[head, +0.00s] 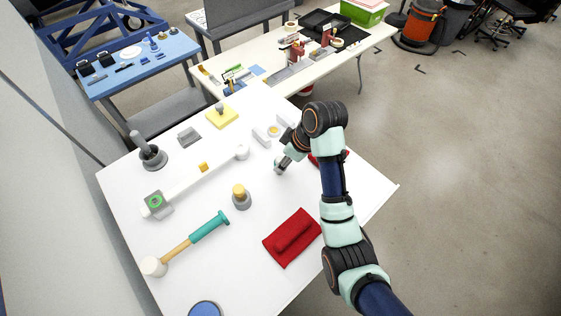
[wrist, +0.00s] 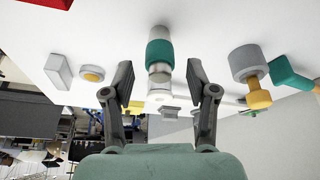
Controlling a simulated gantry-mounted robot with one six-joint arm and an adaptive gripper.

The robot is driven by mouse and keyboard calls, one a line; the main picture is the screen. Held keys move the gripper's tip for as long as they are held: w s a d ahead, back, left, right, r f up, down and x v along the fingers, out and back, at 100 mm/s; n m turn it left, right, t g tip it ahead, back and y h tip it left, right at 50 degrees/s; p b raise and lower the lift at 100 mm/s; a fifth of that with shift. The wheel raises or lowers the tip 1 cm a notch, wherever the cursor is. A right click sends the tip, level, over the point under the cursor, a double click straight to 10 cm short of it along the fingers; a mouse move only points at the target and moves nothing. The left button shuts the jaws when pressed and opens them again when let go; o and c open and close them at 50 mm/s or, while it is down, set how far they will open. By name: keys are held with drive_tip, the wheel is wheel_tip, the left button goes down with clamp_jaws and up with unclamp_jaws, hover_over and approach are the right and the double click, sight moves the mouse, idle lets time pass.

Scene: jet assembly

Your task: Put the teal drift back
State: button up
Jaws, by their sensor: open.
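The teal drift (wrist: 160,53) shows in the wrist view, a short cylinder with a teal band, a grey end and a silver end. It appears upright on the white table, in line with the gap between my fingers. My gripper (wrist: 160,80) is open, with one finger on each side of the drift in the picture. I see no contact, and cannot tell how deep the drift sits between the fingers. In the head view my gripper (head: 281,165) is low over the table's right part, and the drift cannot be clearly told apart there.
A grey-and-yellow piece (head: 241,197), a teal-handled mallet (head: 208,232), a long white bar (head: 203,180) and a red cloth (head: 291,238) lie around. White blocks (head: 260,136), a yellow pad (head: 222,117) and a grey cup with a rod (head: 152,156) stand farther back.

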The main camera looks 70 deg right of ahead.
drive_tip(key=p+v, duration=0.2)
drive_tip(key=v, duration=0.1)
drive_tip(key=shift+r, duration=0.1)
idle(0.3)
drive_tip(key=shift+t+h, duration=0.6)
drive_tip(key=shift+t, duration=0.3)
drive_tip(key=w+a, duration=0.3)
drive_tip(key=a, duration=0.1)
drive_tip(key=w+a+r, duration=0.1)
drive_tip(key=w+a, duration=0.2)
drive_tip(key=a, duration=0.1)
drive_tip(key=w+a, duration=0.3)
drive_tip(key=a, duration=0.1)
drive_tip(key=shift+w+a+r, duration=0.15)
drive_tip(key=shift+w+r, duration=0.15)
drive_tip(key=a+r+t, duration=0.3)
drive_tip(key=a+r, duration=0.2)
drive_tip(key=a, duration=0.9)
drive_tip(key=w+a+r+n+t+y, duration=0.1)
drive_tip(key=a+r+t, duration=0.2)
drive_tip(key=a, duration=1.1)
wheel_tip(320, 180, up, 2)
drive_tip(key=shift+w+r+t+y, duration=0.1)
drive_tip(key=shift+w+t+y, duration=0.05)
drive_tip(key=shift+t+y, duration=0.15)
